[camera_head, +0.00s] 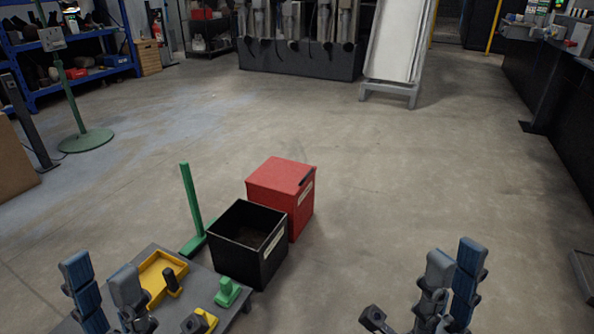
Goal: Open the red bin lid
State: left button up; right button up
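The red bin (302,213) stands on the floor near the middle of the view. Its flat red lid (278,174) lies shut on top, with a dark handle (307,177) along the right edge. A pale label shows on its right-hand side. My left gripper (101,270) is at the lower left, in front of the small table, with its fingers apart and nothing between them. My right gripper (456,256) is at the lower right, over bare floor, fingers apart and empty. Both grippers are well apart from the bin.
An open black bin (263,268) stands directly in front of the red bin. A green post (192,200) rises to its left. A low grey table (150,249) holds a yellow tray (147,279) and a green part (228,292). The floor right of the bins is clear.

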aim_at(284, 176)
jog(key=i+l+u, duration=0.2)
jog(key=u, duration=0.3)
jog(key=i+l+u, duration=0.1)
jog(key=l+u, duration=0.2)
jog(key=u, duration=0.15)
jog(key=i+l+u, duration=0.1)
jog(key=l, duration=0.55)
jog(key=i+l+u, duration=0.1)
jog(key=l, duration=0.55)
jog(key=i+l+u, duration=0.15)
jog(key=l, duration=0.55)
jog(key=i+l+u, duration=0.1)
jog(key=l, duration=0.6)
jog(key=i, duration=0.05)
